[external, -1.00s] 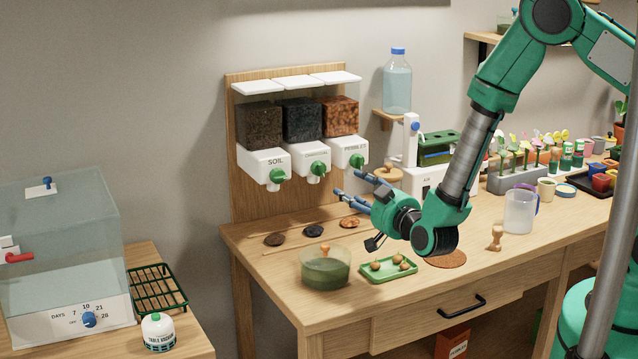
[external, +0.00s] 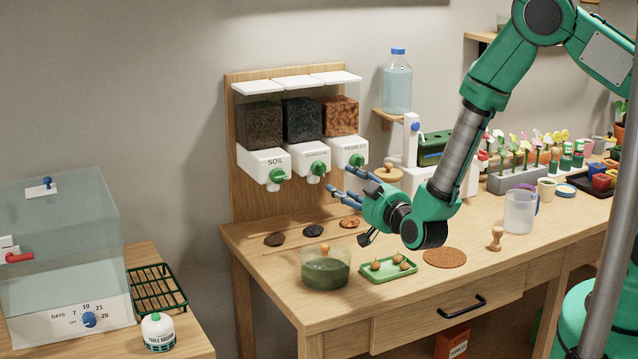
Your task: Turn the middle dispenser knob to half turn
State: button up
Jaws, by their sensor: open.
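The dispenser has three bins side by side on a wooden back board (external: 242,197). The middle bin holds black material and has a white front (external: 306,156) with a label that looks like charcoal. Its green middle knob (external: 317,169) sits low on that front. The soil knob (external: 278,176) is to its left and the pebbles knob (external: 359,160) to its right. My gripper (external: 339,179) is open and empty, its blue fingers pointing left toward the dispenser. It appears just right of the middle knob and below the pebbles knob. I see no contact with the middle knob.
Dark and orange heaps (external: 274,239) lie on the table below the dispenser. A green jar (external: 325,271) and a green tray (external: 376,278) with several round things stand in front. A water bottle (external: 397,85) stands on a small shelf to the right.

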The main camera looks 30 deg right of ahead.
aim_at(323, 172)
jog(key=w, duration=0.3)
jog(key=w+b, duration=0.1)
jog(key=w, duration=0.6)
jog(key=shift+w+a, duration=0.15)
jog(key=shift+a, duration=0.25)
jog(key=c, duration=1)
jog(key=shift+f, duration=0.15)
jog(key=shift+c, duration=0.7)
